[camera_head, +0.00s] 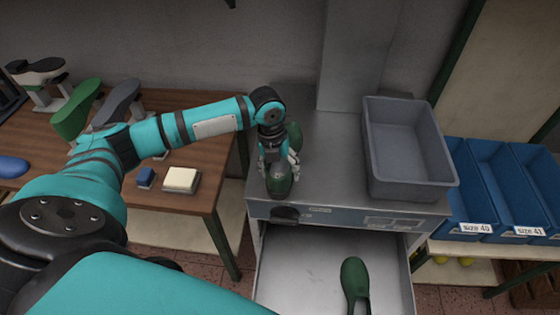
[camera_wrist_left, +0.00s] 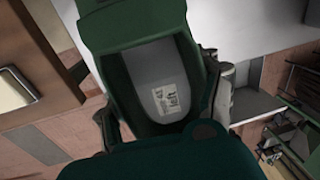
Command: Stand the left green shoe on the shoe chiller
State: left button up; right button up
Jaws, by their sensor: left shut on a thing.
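My left gripper (camera_head: 279,162) is over the front left part of the metal shoe chiller (camera_head: 330,150). It is shut on a dark green shoe (camera_head: 280,184), with the toe toward the chiller's front edge. In the left wrist view the held shoe (camera_wrist_left: 128,90) shows its grey inside and a white label, with a finger on either side. I cannot tell whether its sole touches the top. Another green shoe (camera_head: 355,280) lies in the open drawer (camera_head: 290,262) below. My right gripper is not in view.
A grey bin (camera_head: 405,180) stands on the chiller's right side. Blue boxes (camera_head: 500,185) stand further right. A wooden table (camera_head: 190,110) at the left holds a green shoe form (camera_head: 76,110), a grey one, a white sponge block (camera_head: 181,179) and a blue block.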

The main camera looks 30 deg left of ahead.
pick_arm(q)
jog(key=w+a, duration=0.2)
jog(key=w, duration=0.1)
jog(key=shift+w+a+f+p, duration=0.1)
jog(key=shift+w+a+p, duration=0.1)
jog(key=shift+p, duration=0.15)
jog(key=shift+f, duration=0.15)
notch_tip(320, 180, down, 3)
jog(key=shift+r+p, duration=0.1)
jog(key=shift+p, duration=0.75)
jog(key=shift+f, duration=0.25)
jog(key=o, duration=1.7)
jog(key=shift+r, duration=0.1)
